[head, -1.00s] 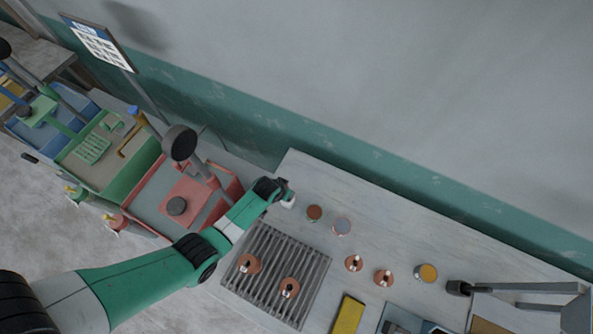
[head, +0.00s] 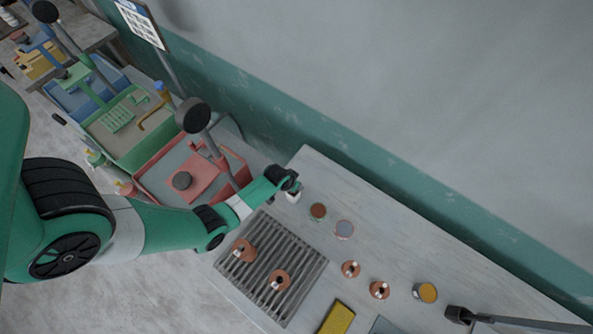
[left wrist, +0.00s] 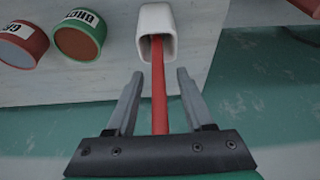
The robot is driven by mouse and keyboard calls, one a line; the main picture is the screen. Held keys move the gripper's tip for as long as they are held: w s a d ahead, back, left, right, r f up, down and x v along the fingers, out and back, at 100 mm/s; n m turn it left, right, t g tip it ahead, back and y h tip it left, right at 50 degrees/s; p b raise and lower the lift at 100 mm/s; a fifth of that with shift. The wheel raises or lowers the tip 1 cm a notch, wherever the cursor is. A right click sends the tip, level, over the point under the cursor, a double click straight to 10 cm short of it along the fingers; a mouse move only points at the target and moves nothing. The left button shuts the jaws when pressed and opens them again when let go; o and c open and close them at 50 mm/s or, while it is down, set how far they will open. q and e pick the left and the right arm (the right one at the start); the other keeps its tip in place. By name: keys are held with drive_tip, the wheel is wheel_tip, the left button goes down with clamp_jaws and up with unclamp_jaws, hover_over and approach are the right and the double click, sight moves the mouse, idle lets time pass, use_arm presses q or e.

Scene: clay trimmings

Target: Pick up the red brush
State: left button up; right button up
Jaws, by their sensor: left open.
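The red brush (left wrist: 158,90) shows in the left wrist view as a red handle standing in a white cup (left wrist: 156,20). Its lower end is hidden inside the cup. My left gripper (left wrist: 159,75) is open, with one finger on each side of the red handle, and the handle appears to run between them. In the head view the left gripper (head: 291,187) is at the far left corner of the table, over the white cup (head: 293,197). The red brush cannot be made out there. My right gripper is not in view.
Two small tins, one brown-topped (head: 318,211) and one grey-topped (head: 344,230), stand close to the cup. A slatted rack (head: 285,255) with copper pieces lies nearer. Red (head: 150,185) and green bins stand left of the table, and the wall is behind.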

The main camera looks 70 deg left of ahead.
use_arm(q)
clamp_jaws()
drive_tip(key=shift+r, duration=0.15)
idle(0.4)
